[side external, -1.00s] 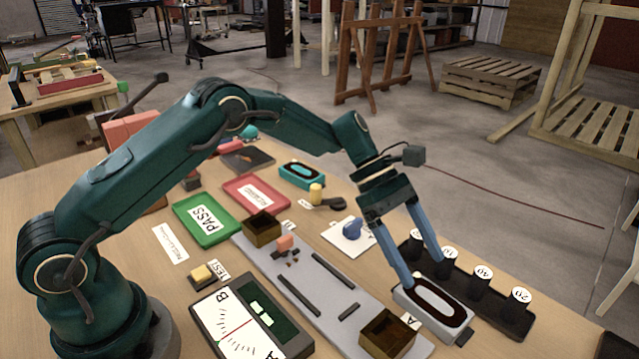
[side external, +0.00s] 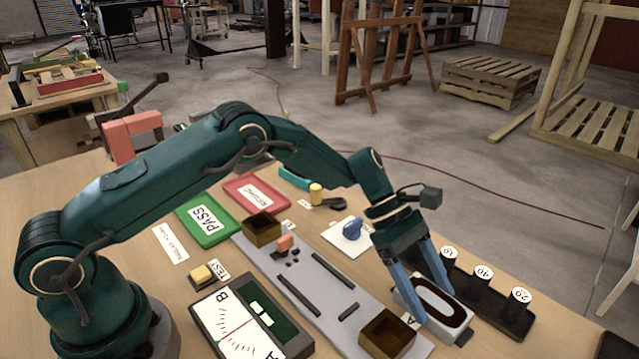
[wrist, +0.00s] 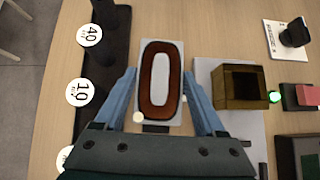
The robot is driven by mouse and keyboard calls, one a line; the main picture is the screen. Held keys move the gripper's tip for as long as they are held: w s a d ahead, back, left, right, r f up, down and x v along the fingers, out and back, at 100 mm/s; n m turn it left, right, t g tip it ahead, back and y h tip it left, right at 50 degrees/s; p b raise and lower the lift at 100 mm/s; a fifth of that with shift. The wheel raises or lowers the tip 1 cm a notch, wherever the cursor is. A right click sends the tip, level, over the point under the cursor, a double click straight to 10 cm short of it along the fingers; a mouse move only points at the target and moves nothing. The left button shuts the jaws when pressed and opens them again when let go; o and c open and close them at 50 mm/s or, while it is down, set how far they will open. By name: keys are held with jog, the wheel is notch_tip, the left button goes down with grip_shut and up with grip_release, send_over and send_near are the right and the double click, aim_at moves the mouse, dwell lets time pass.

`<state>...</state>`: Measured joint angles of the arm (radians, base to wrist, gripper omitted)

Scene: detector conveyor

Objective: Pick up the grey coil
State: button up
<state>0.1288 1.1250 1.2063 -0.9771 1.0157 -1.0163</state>
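The grey coil is a pale grey block with a dark brown oval ring on top. It lies on the table at the front right in the side view (side external: 459,313) and upright in the middle of the wrist view (wrist: 160,78). My gripper (side external: 432,298) points down over it with its two blue fingers spread. In the wrist view my gripper (wrist: 160,74) has one finger along each long side of the coil, with narrow gaps showing. The fingers are open, and the coil appears to rest on the table.
A black rack with numbered posts (side external: 483,284) stands close beside the coil. On the other side is a grey conveyor plate (side external: 290,262) with a brown open box (side external: 388,334) near the coil. A white card with a blue knob (side external: 351,232) lies behind. A dial meter (side external: 240,325) stands at front left.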

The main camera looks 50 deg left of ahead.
grip_shut()
jog(key=shift+r, duration=0.15)
